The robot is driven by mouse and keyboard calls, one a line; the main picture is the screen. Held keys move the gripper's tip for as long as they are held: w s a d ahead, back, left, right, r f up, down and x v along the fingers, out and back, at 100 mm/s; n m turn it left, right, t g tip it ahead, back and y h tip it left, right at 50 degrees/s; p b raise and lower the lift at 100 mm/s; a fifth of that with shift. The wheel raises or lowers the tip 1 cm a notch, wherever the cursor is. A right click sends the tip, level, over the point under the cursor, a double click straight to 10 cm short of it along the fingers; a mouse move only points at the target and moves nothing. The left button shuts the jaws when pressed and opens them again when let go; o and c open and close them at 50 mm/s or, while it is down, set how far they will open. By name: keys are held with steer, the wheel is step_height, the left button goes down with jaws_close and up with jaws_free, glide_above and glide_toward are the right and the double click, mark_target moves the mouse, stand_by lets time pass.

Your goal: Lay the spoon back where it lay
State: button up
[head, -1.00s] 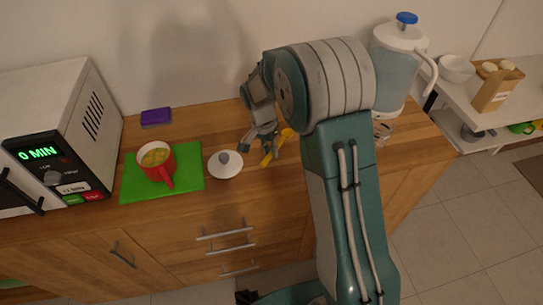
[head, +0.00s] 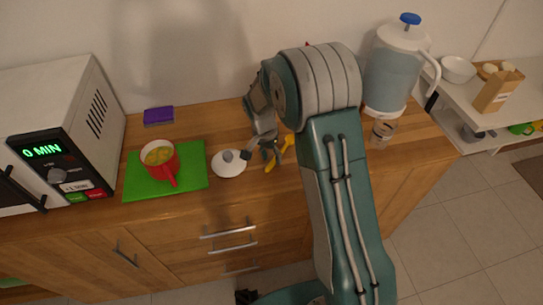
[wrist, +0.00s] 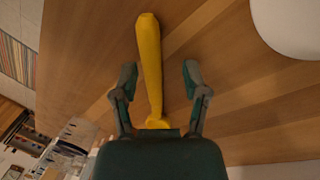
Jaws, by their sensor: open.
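The yellow spoon (head: 284,147) appears to lie on the wooden counter, to the right of a white lid with a grey knob (head: 229,163). My gripper (head: 262,157) is low over the counter at the spoon, partly covering it. In the wrist view the spoon (wrist: 150,65) runs lengthwise between the two spread fingers of my gripper (wrist: 160,70). A gap shows on each side, and neither finger touches it. Its near end reaches the palm edge, where part may be hidden.
A red mug (head: 172,168) stands on a green board (head: 137,184) to the left, with a purple block (head: 158,116) behind. A microwave (head: 75,130) stands far left. A pitcher (head: 392,75) and a small jar (head: 382,132) stand right of my arm.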

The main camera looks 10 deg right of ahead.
steer(key=shift+d+r, duration=0.2)
steer(key=shift+r, duration=0.05)
steer(key=s+r+n+t, duration=0.1)
steer(key=s+r, duration=0.1)
steer(key=r, duration=0.8)
steer(key=s+r+n+t, duration=0.1)
steer(key=s+r, duration=0.1)
steer(key=r, duration=0.8)
steer(key=s+d+r+n+t, duration=0.1)
steer(key=s+r+n+t, duration=0.1)
steer(key=s, duration=0.9)
steer(key=s+d+r+n+t+y, duration=0.1)
steer(key=s+r+n+t, duration=0.2)
steer(key=s, duration=0.7)
steer(key=shift+s+d+r+n+y, duration=0.2)
steer(key=shift+s+r+n+y, duration=0.15)
steer(key=shift+n, duration=0.65)
